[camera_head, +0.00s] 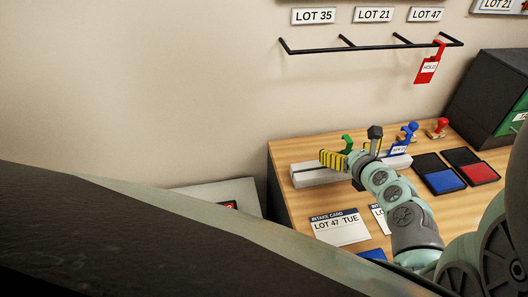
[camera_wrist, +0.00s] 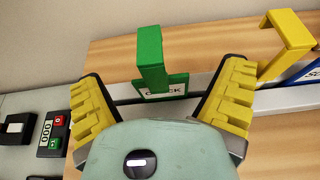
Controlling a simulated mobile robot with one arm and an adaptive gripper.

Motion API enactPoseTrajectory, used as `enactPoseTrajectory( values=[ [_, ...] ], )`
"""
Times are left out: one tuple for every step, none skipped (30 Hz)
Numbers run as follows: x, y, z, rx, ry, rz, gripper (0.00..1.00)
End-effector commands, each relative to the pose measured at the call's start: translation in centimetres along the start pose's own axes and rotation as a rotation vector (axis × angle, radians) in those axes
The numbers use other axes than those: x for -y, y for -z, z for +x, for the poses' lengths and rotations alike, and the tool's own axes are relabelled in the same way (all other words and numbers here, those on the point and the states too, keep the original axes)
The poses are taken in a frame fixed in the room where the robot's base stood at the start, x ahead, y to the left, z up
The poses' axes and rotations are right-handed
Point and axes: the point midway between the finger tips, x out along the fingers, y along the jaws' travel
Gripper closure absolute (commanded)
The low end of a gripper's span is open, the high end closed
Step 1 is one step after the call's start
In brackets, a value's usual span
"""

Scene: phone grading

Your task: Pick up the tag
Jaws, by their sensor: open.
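A green tag (camera_wrist: 150,48) with a tall hooked top stands in a pale slotted rail (camera_head: 318,174). Its label is partly hidden, with "CK" legible. My gripper (camera_wrist: 165,88) is open, with one yellow ribbed finger on each side of the green tag and a gap to both. In the head view the green tag (camera_head: 347,142) shows just behind my gripper (camera_head: 334,160). A yellow tag (camera_wrist: 290,38) stands to its right, outside the fingers. A blue tag (camera_head: 399,148) stands further right in the rail. A red "HOLD" tag (camera_head: 428,66) hangs from the wall rack.
The black wall rack (camera_head: 370,48) sits under several lot labels. Stamps and blue (camera_head: 440,175) and red (camera_head: 474,169) ink pads lie at the right of the desk. An intake card (camera_head: 338,229) lies in front of the rail. A counter (camera_wrist: 53,133) with red and green buttons is at left.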

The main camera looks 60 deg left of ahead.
Motion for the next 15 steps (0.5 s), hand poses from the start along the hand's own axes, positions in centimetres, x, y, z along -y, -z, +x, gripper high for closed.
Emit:
enactPoseTrajectory(
  values=[
    [-0.17, 0.0, 0.04, 0.0, -0.004, -0.002, 0.06],
    [-0.18, 0.0, 0.04, -0.001, -0.004, -0.001, 0.06],
    [-0.18, 0.0, 0.03, -0.001, -0.004, -0.002, 0.06],
    [-0.18, 0.01, 0.03, -0.001, -0.004, -0.001, 0.09],
    [-0.17, 0.02, 0.03, -0.001, -0.004, -0.001, 0.12],
    [-0.17, 0.02, 0.02, -0.001, -0.004, -0.001, 0.16],
    [-0.17, 0.03, 0.02, -0.001, -0.004, -0.001, 0.19],
    [-0.16, 0.04, 0.02, -0.001, -0.004, -0.001, 0.22],
    [-0.15, 0.04, 0.01, -0.001, -0.004, -0.001, 0.26],
    [-0.15, 0.05, 0.01, -0.002, -0.004, -0.001, 0.3],
    [-0.15, 0.04, 0.01, -0.001, -0.004, -0.001, 0.33],
    [-0.14, 0.05, 0.0, -0.002, -0.003, -0.001, 0.37],
    [-0.13, 0.05, 0.0, -0.002, -0.003, -0.001, 0.4],
    [-0.12, 0.05, 0.0, -0.002, -0.003, -0.001, 0.43],
    [-0.12, 0.05, 0.0, -0.002, -0.003, -0.001, 0.47]
  ],
)
